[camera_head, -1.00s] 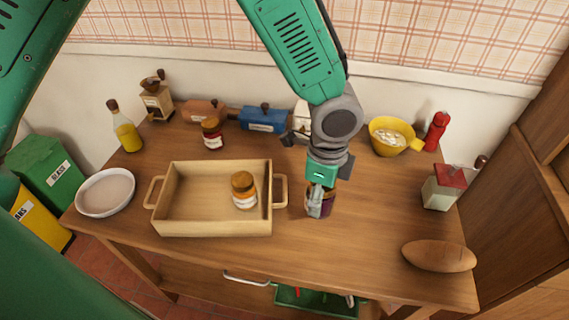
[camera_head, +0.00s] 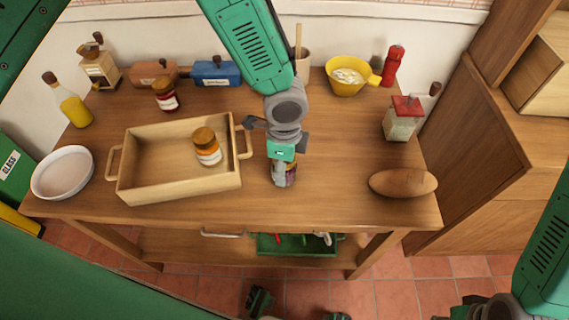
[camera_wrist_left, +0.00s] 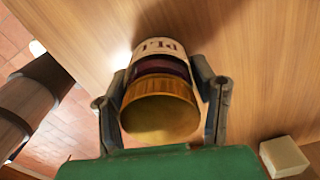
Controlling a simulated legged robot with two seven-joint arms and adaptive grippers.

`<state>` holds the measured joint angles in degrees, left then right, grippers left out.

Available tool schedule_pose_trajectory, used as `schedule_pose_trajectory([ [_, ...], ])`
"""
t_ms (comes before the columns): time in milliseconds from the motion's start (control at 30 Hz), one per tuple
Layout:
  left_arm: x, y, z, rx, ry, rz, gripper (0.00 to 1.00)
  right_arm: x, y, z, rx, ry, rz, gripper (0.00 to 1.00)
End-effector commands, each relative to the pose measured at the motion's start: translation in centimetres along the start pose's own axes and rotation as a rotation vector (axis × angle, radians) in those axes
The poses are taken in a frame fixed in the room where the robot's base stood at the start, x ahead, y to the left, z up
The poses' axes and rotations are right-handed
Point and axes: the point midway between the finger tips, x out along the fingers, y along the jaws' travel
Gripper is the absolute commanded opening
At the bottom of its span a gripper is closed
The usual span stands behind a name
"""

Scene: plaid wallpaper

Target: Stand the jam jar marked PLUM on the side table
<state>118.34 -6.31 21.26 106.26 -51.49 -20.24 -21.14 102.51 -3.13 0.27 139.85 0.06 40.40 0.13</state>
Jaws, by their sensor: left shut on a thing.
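The jar in my left gripper (camera_head: 283,168) has a purple body and a pale label. In the left wrist view, the jar (camera_wrist_left: 160,75) shows a gold lid, dark purple contents and a partly visible label beginning "PL". The left fingers close on both sides of it. It is right of the wooden tray, over or on the worktable (camera_head: 330,185); I cannot tell whether its base touches. I cannot identify a separate side table.
A wooden tray (camera_head: 150,192) holds an orange jar (camera_head: 207,147). A red jar (camera_head: 166,95) stands behind it. A white bowl (camera_head: 62,172), yellow bowl (camera_head: 345,88), red-topped box (camera_head: 402,120) and bread loaf (camera_head: 403,183) also stand there. A wooden cabinet (camera_head: 470,150) is at right.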

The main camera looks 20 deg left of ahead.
Motion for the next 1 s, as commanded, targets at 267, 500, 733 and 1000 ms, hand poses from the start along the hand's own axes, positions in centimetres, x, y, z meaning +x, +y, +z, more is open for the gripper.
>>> schedule_pose_trajectory([
  [267,0.2,0.0,0.0,0.000,0.000,0.001,0.73,0.1,0.0,0.0,0.000,0.000,0.000,0.26],
  [500,-0.1,0.0,0.0,0.000,0.001,0.000,0.73,-0.1,0.0,0.0,0.000,0.000,0.000,0.26],
  [733,-3.6,-0.1,0.0,-0.002,0.002,-0.004,0.73,-0.3,0.0,0.0,0.000,0.000,0.000,0.26],
  [1000,-9.3,-0.1,0.0,-0.001,0.002,-0.003,0.73,-0.7,0.0,-0.1,0.000,0.000,0.000,0.26],
])
